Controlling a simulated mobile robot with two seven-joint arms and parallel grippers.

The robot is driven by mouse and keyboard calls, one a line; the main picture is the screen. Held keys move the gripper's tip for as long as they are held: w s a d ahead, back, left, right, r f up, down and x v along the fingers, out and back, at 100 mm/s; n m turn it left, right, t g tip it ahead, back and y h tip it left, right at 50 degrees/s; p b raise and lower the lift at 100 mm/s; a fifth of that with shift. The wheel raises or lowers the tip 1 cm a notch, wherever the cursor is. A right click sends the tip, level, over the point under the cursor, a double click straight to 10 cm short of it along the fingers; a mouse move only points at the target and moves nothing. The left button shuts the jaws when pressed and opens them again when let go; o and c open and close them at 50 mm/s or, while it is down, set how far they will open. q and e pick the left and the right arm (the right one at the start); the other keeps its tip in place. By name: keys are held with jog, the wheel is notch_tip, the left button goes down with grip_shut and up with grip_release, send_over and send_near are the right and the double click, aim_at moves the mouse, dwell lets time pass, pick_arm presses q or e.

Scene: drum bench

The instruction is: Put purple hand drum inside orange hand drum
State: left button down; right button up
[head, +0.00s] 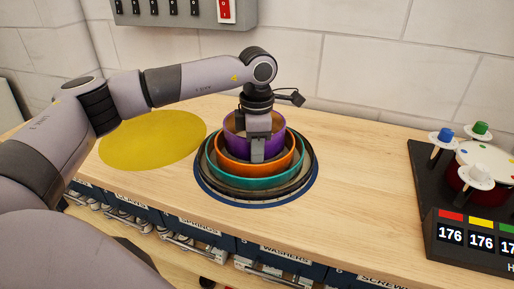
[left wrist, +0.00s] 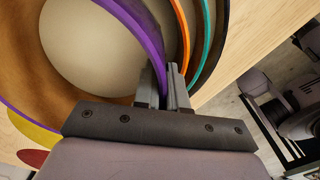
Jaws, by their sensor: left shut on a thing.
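The purple hand drum (head: 275,139) is nested within the ring of the orange hand drum (head: 283,166) in the head view. My left gripper (head: 258,152) points down at the near side of the purple drum, shut on its rim. In the left wrist view the purple rim (left wrist: 147,37) runs between the two fingers (left wrist: 162,85), and the orange rim (left wrist: 184,38) lies just outside them. I cannot tell whether the purple drum's bottom rests on anything. My right gripper is not in view.
A teal drum (head: 288,181) surrounds the orange one, inside a dark outer drum on a blue-edged round mat (head: 300,195). A yellow disc (head: 150,141) lies left. The bench between is clear.

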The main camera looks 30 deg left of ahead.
pick_arm(q)
jog(key=shift+f+b, duration=0.4)
jog(key=shift+f, duration=0.15)
jog(key=c, duration=1.5)
grip_release()
jog(key=shift+o, duration=0.2)
jog(key=shift+r, duration=0.1)
jog(key=shift+r+p, duration=0.3)
notch_tip(320, 180, up, 12)
jog(key=shift+r, duration=0.25)
